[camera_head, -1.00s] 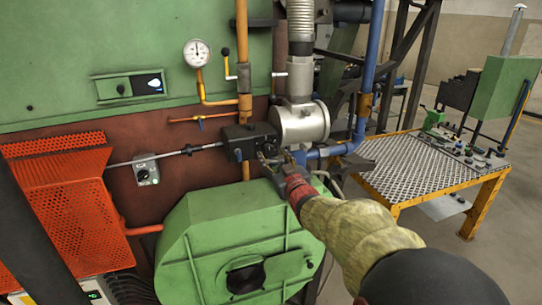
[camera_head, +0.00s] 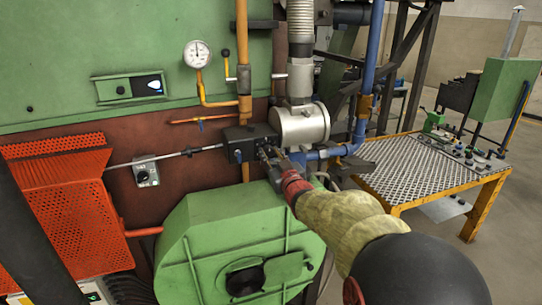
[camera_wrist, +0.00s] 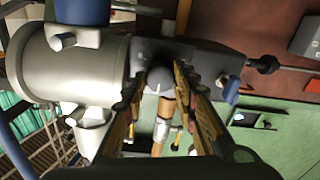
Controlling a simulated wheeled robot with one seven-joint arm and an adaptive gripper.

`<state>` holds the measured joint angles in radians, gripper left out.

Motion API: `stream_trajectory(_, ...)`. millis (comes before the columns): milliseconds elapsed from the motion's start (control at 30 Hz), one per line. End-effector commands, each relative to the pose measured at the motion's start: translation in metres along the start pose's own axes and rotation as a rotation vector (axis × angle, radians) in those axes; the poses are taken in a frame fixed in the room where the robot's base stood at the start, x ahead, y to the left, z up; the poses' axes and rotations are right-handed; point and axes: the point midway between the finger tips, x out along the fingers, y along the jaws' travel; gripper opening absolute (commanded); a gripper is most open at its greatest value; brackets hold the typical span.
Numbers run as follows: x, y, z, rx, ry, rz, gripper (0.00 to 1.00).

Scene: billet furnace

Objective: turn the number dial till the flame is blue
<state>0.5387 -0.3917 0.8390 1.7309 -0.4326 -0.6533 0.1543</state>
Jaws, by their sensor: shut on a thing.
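The dial is a grey rounded knob (camera_wrist: 160,78) on the front of a black box (camera_head: 240,146). My gripper (camera_wrist: 160,72) has its two fingers on either side of this knob and is shut on it. In the head view my gripper (camera_head: 267,152) reaches the right part of the box, and the knob is hidden behind it. No numbers on the dial can be read. The flame window (camera_head: 148,85) in the green furnace wall is dark, with a small pale shape edged in blue at its right.
A silver round housing (camera_head: 302,124) and blue pipes (camera_head: 362,110) stand close right of the box. A rod (camera_head: 165,158) runs left from it. A green blower casing (camera_head: 205,235) lies below. An orange mesh guard (camera_head: 65,205) stands left; a yellow-framed table (camera_head: 420,175) right.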

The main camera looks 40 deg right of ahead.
Motion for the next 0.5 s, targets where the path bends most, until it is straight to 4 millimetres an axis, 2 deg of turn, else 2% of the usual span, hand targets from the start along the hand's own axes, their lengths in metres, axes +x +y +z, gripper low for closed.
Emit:
stream_trajectory(333, -0.0001, 0.0, 0.0001, 0.0, 0.0, 0.0, 0.03)
stream_trajectory(500, -0.0001, -0.0001, 0.0005, -0.009, 0.0, 0.0, 0.03)
